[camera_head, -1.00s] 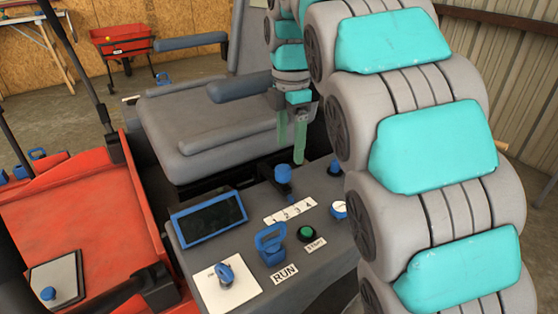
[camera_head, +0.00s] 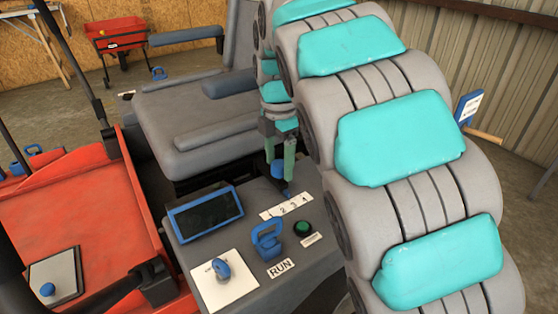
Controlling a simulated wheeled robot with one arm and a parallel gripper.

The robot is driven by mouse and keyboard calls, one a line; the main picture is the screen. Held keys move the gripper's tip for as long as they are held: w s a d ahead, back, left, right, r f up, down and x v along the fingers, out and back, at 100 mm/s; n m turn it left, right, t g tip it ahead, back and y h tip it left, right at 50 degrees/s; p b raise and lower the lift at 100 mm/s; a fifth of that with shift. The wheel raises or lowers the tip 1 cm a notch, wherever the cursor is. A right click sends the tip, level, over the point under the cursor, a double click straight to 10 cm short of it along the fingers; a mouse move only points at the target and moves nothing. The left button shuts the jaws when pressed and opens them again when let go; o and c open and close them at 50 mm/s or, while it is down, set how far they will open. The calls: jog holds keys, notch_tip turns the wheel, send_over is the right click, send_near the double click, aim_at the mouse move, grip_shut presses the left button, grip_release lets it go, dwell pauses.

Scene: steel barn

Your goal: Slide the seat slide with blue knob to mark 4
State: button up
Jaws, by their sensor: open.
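The seat slide's blue knob (camera_head: 277,170) stands upright on the grey console behind the white scale strip (camera_head: 286,206) marked 1 to 4. Its dark stem shows near the strip's back edge, around the middle numbers; I cannot tell the exact mark. My gripper (camera_head: 280,168) has its two green fingers down at the knob, one on its left and one on its right. The jaws are open, and I cannot tell whether either finger touches the knob. My arm hides the console's right side.
The grey seat (camera_head: 190,115) with armrests stands behind the console. A blue-framed display (camera_head: 206,213), a blue handle (camera_head: 267,240), a green button (camera_head: 303,228) and a blue dial (camera_head: 221,270) stand on the console near the strip. A red hood (camera_head: 90,215) lies left.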

jog(key=shift+f, duration=0.15)
grip_shut()
dwell(0.6)
dwell(0.9)
